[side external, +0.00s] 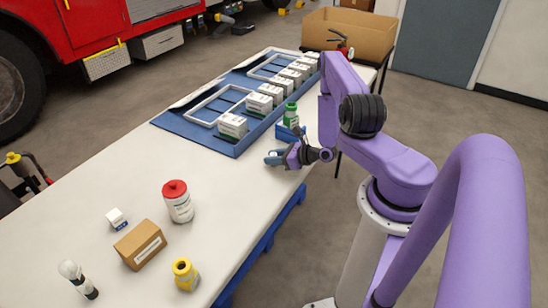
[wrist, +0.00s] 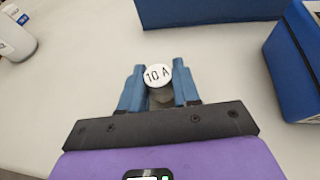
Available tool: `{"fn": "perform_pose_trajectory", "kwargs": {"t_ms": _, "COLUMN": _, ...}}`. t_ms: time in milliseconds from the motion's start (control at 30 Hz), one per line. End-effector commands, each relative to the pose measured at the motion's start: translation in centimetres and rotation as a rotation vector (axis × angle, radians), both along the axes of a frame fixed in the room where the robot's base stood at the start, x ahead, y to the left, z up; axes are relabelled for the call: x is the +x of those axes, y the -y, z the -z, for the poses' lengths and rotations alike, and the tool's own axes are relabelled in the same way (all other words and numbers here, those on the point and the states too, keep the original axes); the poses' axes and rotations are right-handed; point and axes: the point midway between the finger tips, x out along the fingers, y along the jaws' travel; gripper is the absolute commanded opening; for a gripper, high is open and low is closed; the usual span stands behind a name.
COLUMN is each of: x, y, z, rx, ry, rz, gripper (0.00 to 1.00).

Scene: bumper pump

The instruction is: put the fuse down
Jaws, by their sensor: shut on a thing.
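The fuse (wrist: 157,76) shows in the wrist view as a grey cylinder with a round white end marked "10 A". My gripper (wrist: 158,88) is shut on it, with one blue finger on each side. In the side view my gripper (side external: 274,158) is low over the white table (side external: 225,175), near its right edge. The fuse cannot be made out clearly there between the fingers. I cannot tell whether it touches the table.
A blue tray (side external: 172,123) with white frames and several white boxes lies behind. A green bottle (side external: 291,114) and blue box (side external: 287,133) stand close by my gripper. A red-capped jar (side external: 177,202), brown box (side external: 140,245) and yellow bottle (side external: 185,274) stand in front. Table left of my gripper is clear.

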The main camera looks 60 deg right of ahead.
Motion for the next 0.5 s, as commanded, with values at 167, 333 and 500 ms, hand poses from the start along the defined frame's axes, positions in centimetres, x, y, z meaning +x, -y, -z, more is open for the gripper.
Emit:
{"fn": "perform_pose_trajectory", "kwargs": {"t_ms": 167, "x": 0.00, "y": 0.02, "z": -0.03, "rx": -0.001, "ry": 0.000, "rz": 0.000, "gripper": 0.02}}
{"fn": "perform_pose_trajectory", "kwargs": {"t_ms": 333, "x": -0.01, "y": 0.01, "z": 0.23, "rx": 0.000, "ry": 0.000, "rz": 0.000, "gripper": 0.38}}
{"fn": "perform_pose_trajectory", "kwargs": {"t_ms": 500, "x": 0.00, "y": 0.01, "z": 0.21, "rx": 0.000, "ry": 0.000, "rz": 0.000, "gripper": 0.57}}
